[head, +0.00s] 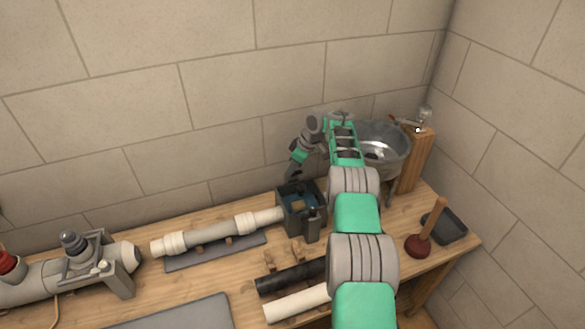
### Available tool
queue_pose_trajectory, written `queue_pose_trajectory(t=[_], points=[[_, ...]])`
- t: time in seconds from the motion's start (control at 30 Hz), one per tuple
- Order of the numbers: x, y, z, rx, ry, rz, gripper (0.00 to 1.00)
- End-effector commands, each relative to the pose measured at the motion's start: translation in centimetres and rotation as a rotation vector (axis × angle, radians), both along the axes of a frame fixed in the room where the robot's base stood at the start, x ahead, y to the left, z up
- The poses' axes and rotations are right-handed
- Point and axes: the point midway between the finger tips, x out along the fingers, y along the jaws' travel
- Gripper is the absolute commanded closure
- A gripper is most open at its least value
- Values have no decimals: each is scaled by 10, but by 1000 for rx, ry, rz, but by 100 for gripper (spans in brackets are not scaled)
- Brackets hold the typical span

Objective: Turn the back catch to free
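A dark blue-grey open box (314,227) stands on the bench, joined to the end of a white pipe (262,217). Something tan and bluish shows inside it. My arm reaches over the bench and bends down to the left. My gripper (290,177) is dark and points down just behind the box's back left edge. Whether it touches the box or a catch, and whether its fingers are open, is too small to tell. I cannot make out the back catch; it may be hidden by my gripper or the box wall.
A metal basin (393,160) stands behind my arm, beside a wooden post (418,163). A plunger (421,243) and a dark tray (451,227) are at the right. Black (285,279) and white (290,304) pipes lie in front. A grey valve assembly (108,266) is at left. The wall is close behind.

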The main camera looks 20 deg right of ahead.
Motion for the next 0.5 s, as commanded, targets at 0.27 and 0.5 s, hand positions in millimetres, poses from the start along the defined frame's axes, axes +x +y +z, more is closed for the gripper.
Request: queue_pose_trajectory(t=[0.27,0.5], points=[[0,0,0,1,1,-2,52],[-1,-3,6,-1,-2,-3,52]])
